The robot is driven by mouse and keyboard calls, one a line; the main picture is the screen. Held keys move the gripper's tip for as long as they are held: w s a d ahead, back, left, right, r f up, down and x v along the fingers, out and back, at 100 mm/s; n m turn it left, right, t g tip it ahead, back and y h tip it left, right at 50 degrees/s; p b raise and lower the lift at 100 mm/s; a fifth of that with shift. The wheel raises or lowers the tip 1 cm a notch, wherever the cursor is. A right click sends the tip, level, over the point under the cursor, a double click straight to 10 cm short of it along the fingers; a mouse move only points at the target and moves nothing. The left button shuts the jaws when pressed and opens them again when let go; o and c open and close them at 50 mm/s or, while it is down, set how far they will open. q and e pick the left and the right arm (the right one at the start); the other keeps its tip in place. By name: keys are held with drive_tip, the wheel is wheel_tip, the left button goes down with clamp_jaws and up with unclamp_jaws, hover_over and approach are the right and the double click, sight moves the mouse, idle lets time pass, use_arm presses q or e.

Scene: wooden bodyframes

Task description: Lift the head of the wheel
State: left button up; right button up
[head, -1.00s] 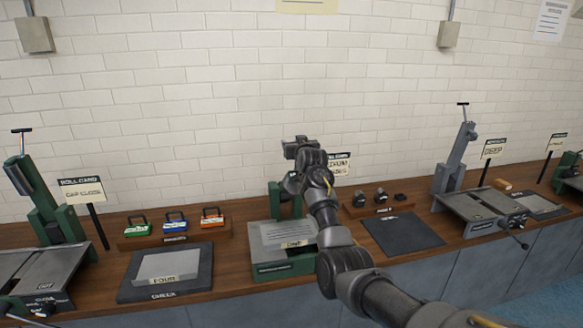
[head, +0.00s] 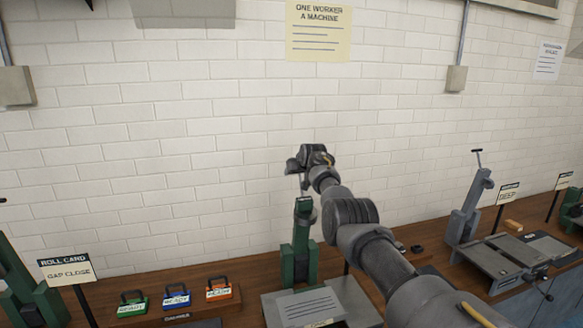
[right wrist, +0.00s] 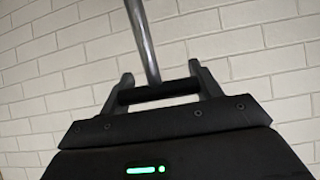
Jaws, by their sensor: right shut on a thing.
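The middle machine has an upright green post (head: 300,240) at the back of its grey bed (head: 318,305), which carries a printed plate. A thin metal rod rises from the top of the post to my right gripper (head: 298,165). In the right wrist view, my right gripper (right wrist: 160,92) is shut on a black crossbar handle (right wrist: 150,93), with the metal rod (right wrist: 142,40) running from its middle. My right arm hides part of the bench to the right of the machine. My left gripper is not in view.
Green, blue and orange cases (head: 176,299) sit on the bench left of the machine. A roll card sign (head: 65,270) stands further left. A grey machine (head: 463,215) with a T-handle stands at the right. The brick wall behind is clear around the gripper.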

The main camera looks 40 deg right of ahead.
drive_tip(key=shift+w+f, duration=0.15)
drive_tip(key=shift+f, duration=0.65)
drive_tip(key=shift+a, duration=0.1)
drive_tip(key=o, duration=1.4)
drive_tip(key=shift+w+d+f, duration=0.15)
drive_tip(key=shift+w+d, duration=0.1)
drive_tip(key=shift+w, duration=0.2)
drive_tip(key=b+v, duration=0.6)
drive_tip(key=v, duration=0.3)
drive_tip(key=shift+s+a+r, duration=0.2)
drive_tip(key=shift+s+r, duration=0.4)
drive_tip(key=shift+r, duration=0.2)
